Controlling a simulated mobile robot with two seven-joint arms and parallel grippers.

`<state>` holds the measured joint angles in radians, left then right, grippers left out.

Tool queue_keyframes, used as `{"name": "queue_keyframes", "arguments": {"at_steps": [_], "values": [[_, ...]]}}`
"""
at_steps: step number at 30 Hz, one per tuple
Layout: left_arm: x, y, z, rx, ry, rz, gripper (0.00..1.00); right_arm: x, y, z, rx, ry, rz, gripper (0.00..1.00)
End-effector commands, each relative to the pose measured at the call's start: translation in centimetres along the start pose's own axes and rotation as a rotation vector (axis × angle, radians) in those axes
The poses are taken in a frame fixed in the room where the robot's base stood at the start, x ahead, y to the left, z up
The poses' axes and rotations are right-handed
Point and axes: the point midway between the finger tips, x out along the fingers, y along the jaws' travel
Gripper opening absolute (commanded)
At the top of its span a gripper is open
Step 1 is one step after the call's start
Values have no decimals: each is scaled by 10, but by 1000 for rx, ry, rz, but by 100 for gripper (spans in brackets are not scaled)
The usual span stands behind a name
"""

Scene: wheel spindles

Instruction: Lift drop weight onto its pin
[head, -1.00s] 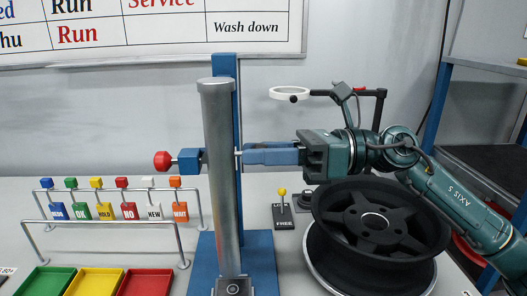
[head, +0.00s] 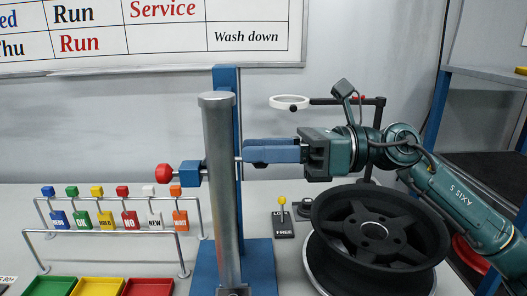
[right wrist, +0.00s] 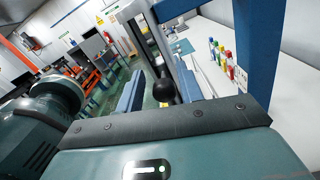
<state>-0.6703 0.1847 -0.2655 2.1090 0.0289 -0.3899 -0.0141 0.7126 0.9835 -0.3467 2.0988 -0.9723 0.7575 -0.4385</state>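The grey upright tube (head: 220,185) of the drop rig stands on a blue base (head: 262,262), in front of a blue post (head: 230,80). A red-knobbed pin (head: 165,173) sticks out left from a blue block (head: 190,174) beside the tube. The drop weight's body is hidden by the tube. Its black ball handle (right wrist: 164,88) shows in the right wrist view between the blue fingers. My left gripper is out of view.
A black wheel (head: 375,230) lies right of the rig, below my right arm. A yellow-knobbed lever (head: 282,203) stands between them. A white ring magnifier (head: 289,102) is behind. Hanging tags (head: 128,210) and a red tray (head: 150,287) are at left.

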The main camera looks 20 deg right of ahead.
Motion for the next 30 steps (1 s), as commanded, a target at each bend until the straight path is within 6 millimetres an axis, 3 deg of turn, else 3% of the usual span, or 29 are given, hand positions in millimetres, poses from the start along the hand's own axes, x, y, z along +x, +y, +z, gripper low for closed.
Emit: {"name": "queue_keyframes", "arguments": {"at_steps": [3,14,30], "values": [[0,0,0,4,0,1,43,0,0,-1,1,2,1,46],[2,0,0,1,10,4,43,-8,-1,-4,3,4,-1,46],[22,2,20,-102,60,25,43,-112,-2,-5,2,4,-2,46]]}}
